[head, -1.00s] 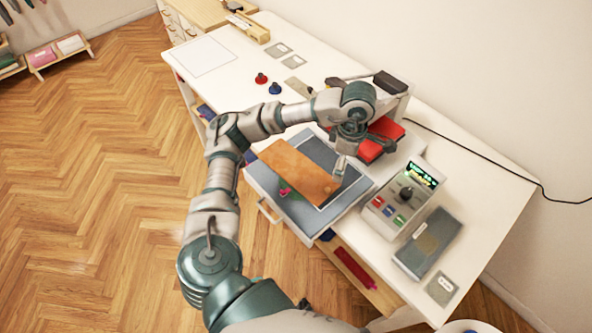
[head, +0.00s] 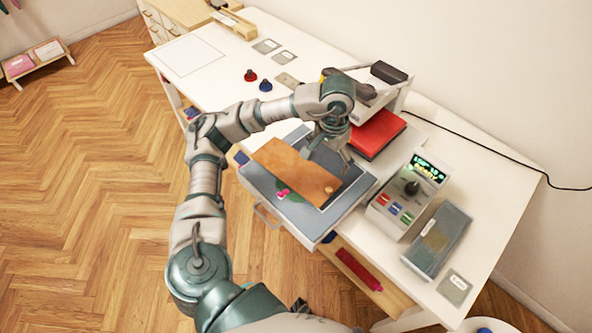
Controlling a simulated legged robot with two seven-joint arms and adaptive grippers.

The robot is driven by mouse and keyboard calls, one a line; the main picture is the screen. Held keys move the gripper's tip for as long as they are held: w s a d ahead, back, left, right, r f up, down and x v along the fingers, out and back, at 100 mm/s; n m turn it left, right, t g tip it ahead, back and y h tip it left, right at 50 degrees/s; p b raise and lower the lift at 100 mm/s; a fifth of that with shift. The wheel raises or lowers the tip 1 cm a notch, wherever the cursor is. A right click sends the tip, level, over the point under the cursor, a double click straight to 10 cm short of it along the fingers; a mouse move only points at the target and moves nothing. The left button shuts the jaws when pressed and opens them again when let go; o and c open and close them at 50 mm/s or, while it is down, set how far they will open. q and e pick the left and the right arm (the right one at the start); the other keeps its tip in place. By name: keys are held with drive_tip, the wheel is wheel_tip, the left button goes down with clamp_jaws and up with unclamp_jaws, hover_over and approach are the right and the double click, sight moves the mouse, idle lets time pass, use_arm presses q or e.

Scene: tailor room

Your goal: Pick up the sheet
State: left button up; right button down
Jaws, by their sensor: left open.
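A small round tan spot or piece (head: 328,189) shows at the sheet's right end. My left gripper (head: 326,157) is open, fingers pointing down, over the sheet's far right edge. Nothing shows between its fingers, and I cannot tell if they touch the sheet. A plain white sheet (head: 190,55) also lies flat at the table's far left. My right gripper is not in view.
A small pink item (head: 282,194) lies by the brown sheet's front edge. A control box (head: 408,195) and grey box (head: 437,240) stand right. The table's left half (head: 215,88) is mostly clear.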

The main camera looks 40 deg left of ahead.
use_arm(q)
hover_over(323, 188)
wheel_tip(323, 188, down, 6)
drive_tip(key=shift+r+p, duration=0.1)
drive_tip(key=shift+p, duration=0.2)
drive_tip(key=f, duration=0.1)
drive_tip(key=a+f, duration=0.2)
drive_tip(key=shift+f+p, duration=0.3)
drive_tip(key=shift+f, duration=0.05)
drive_tip(key=f, duration=0.1)
drive_tip(key=d+f, duration=0.1)
drive_tip(key=f, duration=0.1)
drive_tip(key=shift+s+d, duration=0.1)
drive_tip(key=shift+d, duration=0.1)
drive_tip(key=shift+d+f, duration=0.15)
drive_tip(key=shift+d, duration=0.15)
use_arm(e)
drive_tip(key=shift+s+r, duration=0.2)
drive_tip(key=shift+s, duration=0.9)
